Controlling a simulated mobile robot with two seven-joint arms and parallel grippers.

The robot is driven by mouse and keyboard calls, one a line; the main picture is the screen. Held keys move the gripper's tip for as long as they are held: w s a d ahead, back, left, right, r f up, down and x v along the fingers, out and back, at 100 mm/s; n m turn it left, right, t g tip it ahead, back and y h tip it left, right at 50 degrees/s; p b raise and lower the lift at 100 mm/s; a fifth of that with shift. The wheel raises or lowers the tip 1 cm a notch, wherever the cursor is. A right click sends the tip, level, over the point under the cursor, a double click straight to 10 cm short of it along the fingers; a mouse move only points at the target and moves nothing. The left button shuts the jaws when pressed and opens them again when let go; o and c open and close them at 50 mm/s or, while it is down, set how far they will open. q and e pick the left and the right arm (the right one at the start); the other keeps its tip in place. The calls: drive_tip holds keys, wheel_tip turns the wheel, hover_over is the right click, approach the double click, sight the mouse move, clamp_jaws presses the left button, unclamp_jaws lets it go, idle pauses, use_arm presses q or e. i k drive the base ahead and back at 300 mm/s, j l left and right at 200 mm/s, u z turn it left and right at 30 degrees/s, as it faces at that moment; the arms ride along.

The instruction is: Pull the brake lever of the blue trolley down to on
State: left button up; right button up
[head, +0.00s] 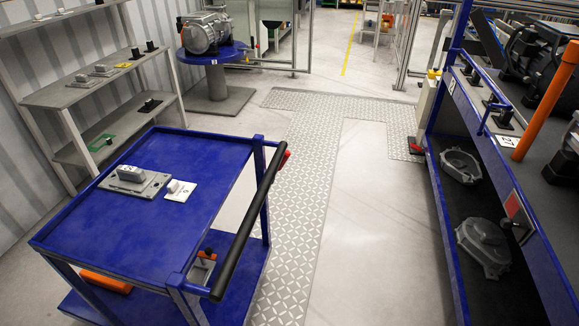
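The blue trolley (205,214) stands in the lower left of the head view. A black push handle (250,222) runs along its right side, held by blue posts. A small red part (283,159), which looks like the tip of the brake lever, sticks out at the far end of this handle. Most of the lever is hidden behind the handle, so I cannot tell its exact position. Neither of my grippers is in view.
A blue rack (444,218) with castings stands at the right. Grey shelves (84,88) stand at the left. The floor (365,230) between trolley and rack is clear.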

sight(287, 154)
drive_tip(key=i+l+u, duration=0.1)
drive_tip(key=u, duration=0.3)
drive_tip(key=l+u, duration=0.2)
drive_tip(key=u, duration=0.2)
drive_tip(key=i+l+u, duration=0.1)
drive_tip(key=u, duration=0.3)
drive_tip(key=l+u, duration=0.75)
drive_tip(key=u, duration=0.2)
drive_tip(key=i+l+z, duration=0.1)
drive_tip(key=l+z, duration=0.15)
drive_tip(key=i+l+z, duration=0.2)
drive_tip(key=l, duration=0.3)
drive_tip(key=l+z, duration=0.1)
drive_tip(key=z, duration=0.65)
drive_tip(key=i+l+z, duration=0.1)
drive_tip(key=z, duration=0.7)
